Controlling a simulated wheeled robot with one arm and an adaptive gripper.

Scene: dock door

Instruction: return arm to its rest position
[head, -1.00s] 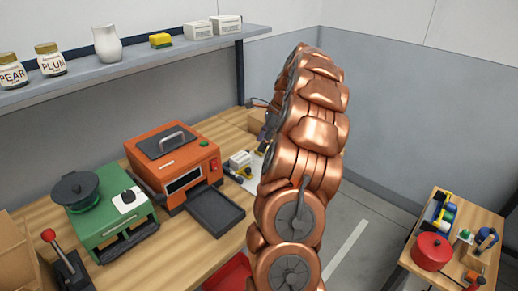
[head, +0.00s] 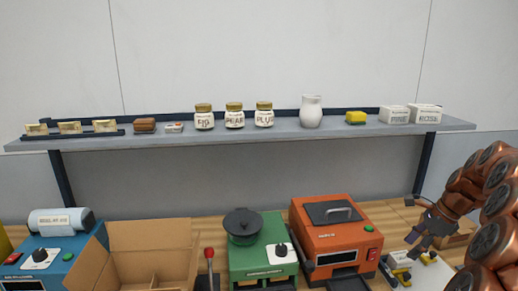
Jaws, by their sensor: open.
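My copper-coloured arm reaches in from the lower right of the head view. My gripper (head: 428,236) is at its end, dark and pointing down to the left. It is over the right part of the wooden bench, to the right of the orange machine. The jaws are open, with nothing visible held between them. Part of the arm is cut off by the right edge of the picture.
A grey shelf (head: 270,141) with jars, a white jug (head: 311,112) and boxes runs above the bench. On the bench stand an orange machine (head: 336,240), a green machine (head: 262,262) with a black pot, a red-knobbed lever (head: 209,254), an open cardboard box (head: 140,258) and a blue machine (head: 45,262).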

